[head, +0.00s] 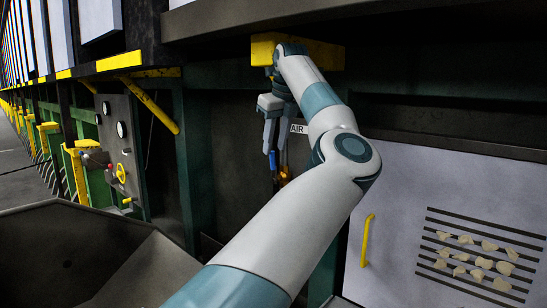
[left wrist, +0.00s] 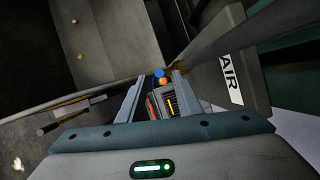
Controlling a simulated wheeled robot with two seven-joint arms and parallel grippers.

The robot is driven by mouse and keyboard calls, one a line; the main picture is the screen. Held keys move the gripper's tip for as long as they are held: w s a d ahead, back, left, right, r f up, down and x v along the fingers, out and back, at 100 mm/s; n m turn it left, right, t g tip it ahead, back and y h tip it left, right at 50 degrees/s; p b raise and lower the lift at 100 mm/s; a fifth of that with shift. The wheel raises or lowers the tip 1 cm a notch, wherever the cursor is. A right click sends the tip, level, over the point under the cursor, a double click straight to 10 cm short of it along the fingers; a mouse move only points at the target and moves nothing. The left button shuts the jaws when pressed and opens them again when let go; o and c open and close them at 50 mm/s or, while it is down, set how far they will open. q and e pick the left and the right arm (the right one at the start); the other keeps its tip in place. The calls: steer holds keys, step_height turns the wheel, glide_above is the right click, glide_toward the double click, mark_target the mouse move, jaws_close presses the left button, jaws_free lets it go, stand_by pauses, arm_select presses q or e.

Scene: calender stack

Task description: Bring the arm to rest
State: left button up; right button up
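My left arm (head: 300,215) reaches up from the bottom of the head view, bends at a joint, and runs to the dark machine wall. Its gripper (head: 273,143) hangs fingers down beside the AIR label (head: 298,129). In the left wrist view the two fingers (left wrist: 158,88) stand apart with a gap between them, so it is open. A blue knob (left wrist: 158,72) and an orange knob (left wrist: 162,81) show in that gap, beyond the fingers. I cannot tell whether the fingers touch anything. My right gripper is in neither view.
A yellow block (head: 320,52) sits close behind the arm's far end. A pale panel with a yellow handle (head: 366,240) and dark slats (head: 475,262) stands at right. A gauge panel (head: 122,140) is at left. A grey trough (head: 150,275) lies lower left.

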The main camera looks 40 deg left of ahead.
arm_select(q)
steer(key=shift+s+d+r, duration=0.1)
steer(key=shift+d+r, duration=0.05)
steer(key=shift+r, duration=0.35)
steer(key=shift+f, duration=0.1)
stand_by(0.3)
